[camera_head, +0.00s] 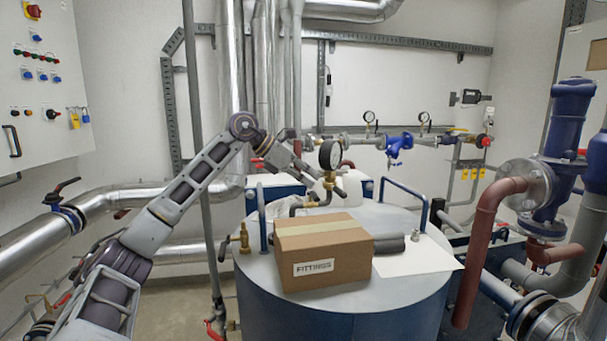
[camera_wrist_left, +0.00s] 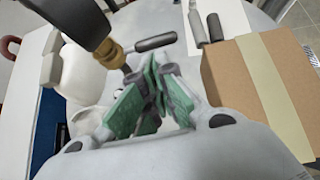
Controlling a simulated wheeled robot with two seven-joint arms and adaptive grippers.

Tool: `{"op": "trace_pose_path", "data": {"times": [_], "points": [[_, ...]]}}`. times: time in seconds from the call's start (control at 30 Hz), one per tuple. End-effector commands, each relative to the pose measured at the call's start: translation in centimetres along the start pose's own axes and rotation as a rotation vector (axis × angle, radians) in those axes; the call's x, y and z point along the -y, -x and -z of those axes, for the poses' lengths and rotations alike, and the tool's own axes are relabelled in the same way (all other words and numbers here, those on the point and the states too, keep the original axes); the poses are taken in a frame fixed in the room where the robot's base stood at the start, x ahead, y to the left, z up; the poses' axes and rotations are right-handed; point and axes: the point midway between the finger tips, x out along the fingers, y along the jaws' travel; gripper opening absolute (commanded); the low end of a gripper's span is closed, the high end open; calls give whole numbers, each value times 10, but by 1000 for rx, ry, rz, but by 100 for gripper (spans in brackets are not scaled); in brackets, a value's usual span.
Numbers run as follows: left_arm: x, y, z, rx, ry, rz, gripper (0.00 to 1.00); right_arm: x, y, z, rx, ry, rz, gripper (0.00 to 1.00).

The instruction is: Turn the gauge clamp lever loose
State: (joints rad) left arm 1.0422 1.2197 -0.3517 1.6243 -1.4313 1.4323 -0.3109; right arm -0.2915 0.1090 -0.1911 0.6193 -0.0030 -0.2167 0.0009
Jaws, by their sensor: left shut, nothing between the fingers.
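The pressure gauge (camera_head: 330,154) stands on a brass fitting (camera_head: 329,181) above the blue drum. In the left wrist view the gauge's dark body (camera_wrist_left: 72,22) is at the upper left, with its brass stem (camera_wrist_left: 110,54) below it. A dark lever (camera_wrist_left: 155,43) sticks out to the right beside the stem. My left gripper (camera_head: 313,176) is at the left side of the brass fitting. In the wrist view its green-padded fingers (camera_wrist_left: 154,84) are shut and empty, just below the lever. I cannot tell whether they touch it. My right gripper is not in view.
A cardboard box labelled FITTINGS (camera_head: 323,255) stands on the drum lid (camera_head: 388,218), with a white sheet (camera_head: 420,258) and a dark roll (camera_head: 390,245) beside it. Blue handles (camera_head: 410,200) rise from the lid.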

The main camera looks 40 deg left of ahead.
Motion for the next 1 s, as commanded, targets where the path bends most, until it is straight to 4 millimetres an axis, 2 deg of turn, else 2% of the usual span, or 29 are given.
{"op": "trace_pose_path", "data": {"times": [0.17,0.5,1.0], "points": [[0,-25,0,-2,1,3,0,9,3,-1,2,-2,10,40],[0,-60,0,-1,1,1,0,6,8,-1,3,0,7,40],[0,-66,0,-1,1,0,0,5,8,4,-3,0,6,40]]}}
